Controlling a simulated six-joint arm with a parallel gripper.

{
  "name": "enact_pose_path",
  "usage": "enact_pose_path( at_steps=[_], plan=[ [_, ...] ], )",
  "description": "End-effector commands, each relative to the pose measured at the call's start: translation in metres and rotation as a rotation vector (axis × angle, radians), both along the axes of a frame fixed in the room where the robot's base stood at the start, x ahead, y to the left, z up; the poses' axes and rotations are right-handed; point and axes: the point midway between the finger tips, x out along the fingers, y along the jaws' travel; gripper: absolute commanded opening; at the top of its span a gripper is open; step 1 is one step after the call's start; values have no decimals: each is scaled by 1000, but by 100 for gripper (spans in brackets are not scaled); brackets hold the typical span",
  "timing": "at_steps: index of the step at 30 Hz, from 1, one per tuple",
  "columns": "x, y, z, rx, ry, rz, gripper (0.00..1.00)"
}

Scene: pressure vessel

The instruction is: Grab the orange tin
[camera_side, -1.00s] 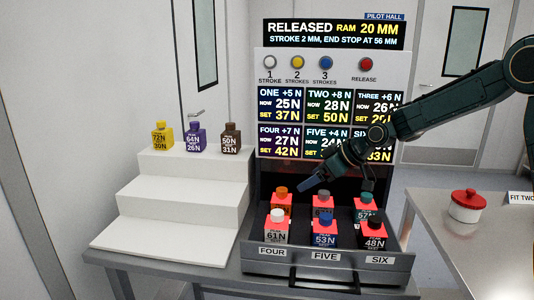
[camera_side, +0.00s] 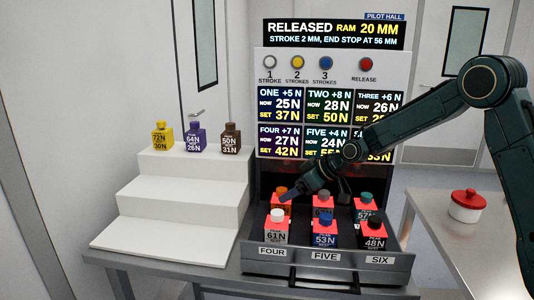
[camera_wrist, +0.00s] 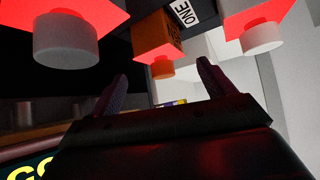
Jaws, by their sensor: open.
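The orange tin (camera_side: 280,191) stands in the back left of the open drawer, in the row behind the white-capped tin. In the wrist view the orange tin (camera_wrist: 155,36) appears upside down with its cap downward, lined up between the two fingers. My gripper (camera_side: 286,197) is open, low over the left part of the drawer and close to this tin. In the wrist view the fingers (camera_wrist: 161,73) are spread with nothing held.
The drawer (camera_side: 297,264) also holds a white-capped tin (camera_side: 277,232), a blue-capped tin (camera_side: 324,235), a black tin (camera_side: 374,236) and others close by. White steps (camera_side: 180,207) with several tins on top stand left. A red-lidded pot (camera_side: 467,206) is on the right table.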

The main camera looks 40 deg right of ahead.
Motion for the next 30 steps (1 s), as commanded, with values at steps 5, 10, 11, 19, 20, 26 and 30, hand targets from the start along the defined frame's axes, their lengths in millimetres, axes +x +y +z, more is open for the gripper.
enact_pose_path(
  at_steps=[5,10,11,19,20,26,30],
  plan=[
    [13,6,-14,0,0,0,82],
    [21,10,-22,0,0,1,82],
    [22,10,-23,0,-1,1,82],
    [23,10,-24,0,-1,1,82],
    [23,10,-24,0,-1,1,82],
    [23,10,-23,0,-1,0,82],
    [23,10,-23,0,-1,0,62]
  ],
)
